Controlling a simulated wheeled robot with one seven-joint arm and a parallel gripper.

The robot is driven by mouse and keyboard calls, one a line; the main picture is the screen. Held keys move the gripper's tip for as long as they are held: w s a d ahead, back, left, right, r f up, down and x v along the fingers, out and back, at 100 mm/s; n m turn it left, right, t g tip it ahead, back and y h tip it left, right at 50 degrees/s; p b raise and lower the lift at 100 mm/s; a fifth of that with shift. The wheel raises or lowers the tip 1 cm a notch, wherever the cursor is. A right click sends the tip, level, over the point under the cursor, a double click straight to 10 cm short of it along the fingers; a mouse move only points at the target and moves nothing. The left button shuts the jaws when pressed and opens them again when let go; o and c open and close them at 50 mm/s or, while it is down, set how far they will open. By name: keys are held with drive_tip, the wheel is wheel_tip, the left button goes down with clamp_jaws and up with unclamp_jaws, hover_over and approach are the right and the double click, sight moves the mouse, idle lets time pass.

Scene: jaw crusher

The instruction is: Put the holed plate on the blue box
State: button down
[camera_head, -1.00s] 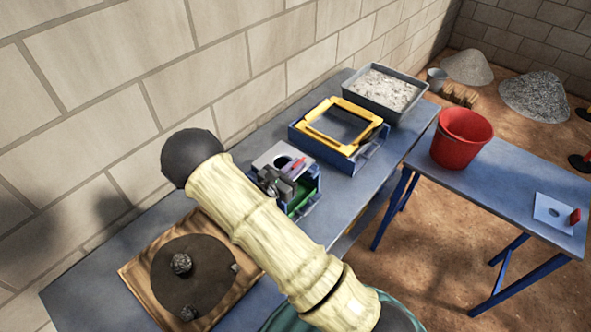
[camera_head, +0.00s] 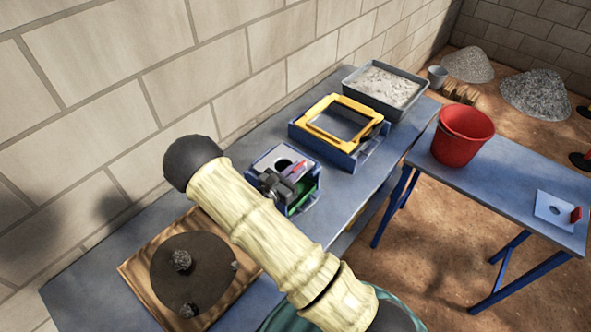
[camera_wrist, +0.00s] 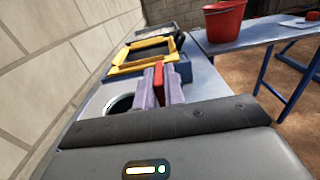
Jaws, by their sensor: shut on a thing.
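The holed plate (camera_head: 270,157) is pale and flat, with a round dark hole and a red grip tab (camera_head: 299,166). It lies level on or just above the top of the blue box (camera_head: 317,181), roughly lined up with it; I cannot tell whether they touch. My gripper (camera_head: 292,176) is shut on the red tab. In the wrist view the tab (camera_wrist: 158,82) stands between my two fingers, with the plate (camera_wrist: 95,105) and its hole to the left. The box's open side shows green inside. My arm and gripper hide part of the box's near side.
A yellow frame on a blue base (camera_head: 309,135) stands just behind the box, then a tray of pale gravel (camera_head: 419,99). A wooden board (camera_head: 140,268) with stones lies in front. The right table holds a red bucket (camera_head: 461,139) and another holed plate (camera_head: 548,205). A wall runs along the left.

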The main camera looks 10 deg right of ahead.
drive_tip(key=c, duration=1.5)
unclamp_jaws()
drive_tip(key=shift+r, duration=0.15)
drive_tip(key=shift+r+p, duration=0.6)
drive_tip(key=b+v, duration=0.4)
drive_tip(key=v, duration=0.8)
drive_tip(key=shift+f, duration=0.1)
